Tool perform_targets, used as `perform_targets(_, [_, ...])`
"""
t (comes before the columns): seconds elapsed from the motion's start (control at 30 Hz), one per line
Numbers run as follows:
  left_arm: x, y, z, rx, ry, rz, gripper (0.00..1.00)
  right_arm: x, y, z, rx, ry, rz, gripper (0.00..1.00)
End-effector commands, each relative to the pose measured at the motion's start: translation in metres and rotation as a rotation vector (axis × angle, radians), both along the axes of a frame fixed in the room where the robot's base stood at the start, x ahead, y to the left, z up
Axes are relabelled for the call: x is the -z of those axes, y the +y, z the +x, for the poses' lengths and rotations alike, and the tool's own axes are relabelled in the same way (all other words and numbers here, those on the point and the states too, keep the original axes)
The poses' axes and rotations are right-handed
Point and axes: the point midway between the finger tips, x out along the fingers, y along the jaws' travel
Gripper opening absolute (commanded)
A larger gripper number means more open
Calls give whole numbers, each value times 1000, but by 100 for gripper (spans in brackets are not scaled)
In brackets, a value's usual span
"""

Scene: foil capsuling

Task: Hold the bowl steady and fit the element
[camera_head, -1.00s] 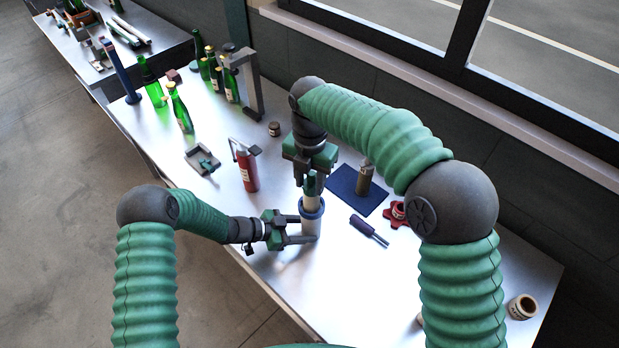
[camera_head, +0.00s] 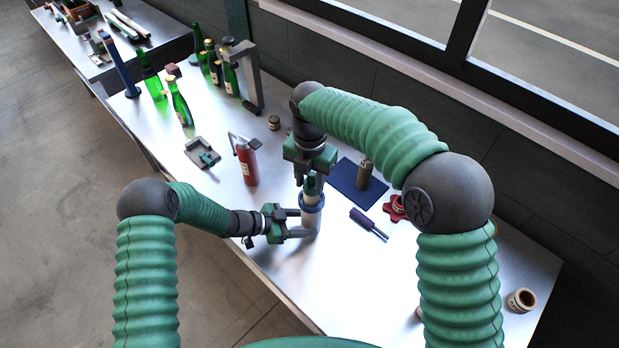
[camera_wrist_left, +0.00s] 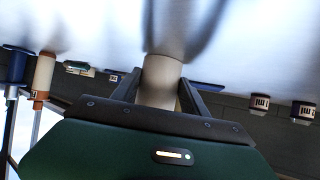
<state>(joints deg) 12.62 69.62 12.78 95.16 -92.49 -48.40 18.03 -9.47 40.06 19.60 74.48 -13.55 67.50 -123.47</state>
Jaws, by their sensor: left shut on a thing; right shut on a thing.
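The bowl (camera_head: 309,221) looks like a pale, upright cylinder with a blue rim, near the table's front edge. My left gripper (camera_head: 300,225) is shut on it from the left side. The bowl's pale wall also shows between the fingers in the left wrist view (camera_wrist_left: 162,75). My right gripper (camera_head: 312,183) points down from above and is shut on a pale, short cylinder, the element (camera_head: 311,198). The element's lower end is at the bowl's blue rim; the rim hides how deep it sits.
A red canister (camera_head: 248,166) stands left behind the bowl. A blue mat (camera_head: 345,181) bears a bronze cylinder (camera_head: 364,174). A purple-handled tool (camera_head: 365,220) and a red star-shaped part (camera_head: 395,208) lie to the right. Green bottles (camera_head: 180,104) stand farther back. The front right tabletop is mostly clear.

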Motion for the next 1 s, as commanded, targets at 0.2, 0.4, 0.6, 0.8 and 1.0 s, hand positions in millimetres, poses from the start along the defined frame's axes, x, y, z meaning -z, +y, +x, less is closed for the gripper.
perform_targets(0.2, [0, 0, 0, 0, 0, -1, 0, 6, 0, 0, 0, 0, 0, 0])
perform_targets(0.4, [0, 0, 0, 0, 0, -1, 0, 11, 0, 0, 0, 0, 0, 0])
perform_targets(0.6, [0, 0, 0, 0, 0, -1, 0, 16, 0, 0, 0, 0, -1, 0])
perform_targets(0.8, [0, 0, 0, 0, 0, -1, 0, 21, 0, 0, 0, 0, 0, 0])
perform_targets(1.0, [0, 0, 0, 0, 0, -1, 0, 26, 0, 0, 0, 0, -1, 0])
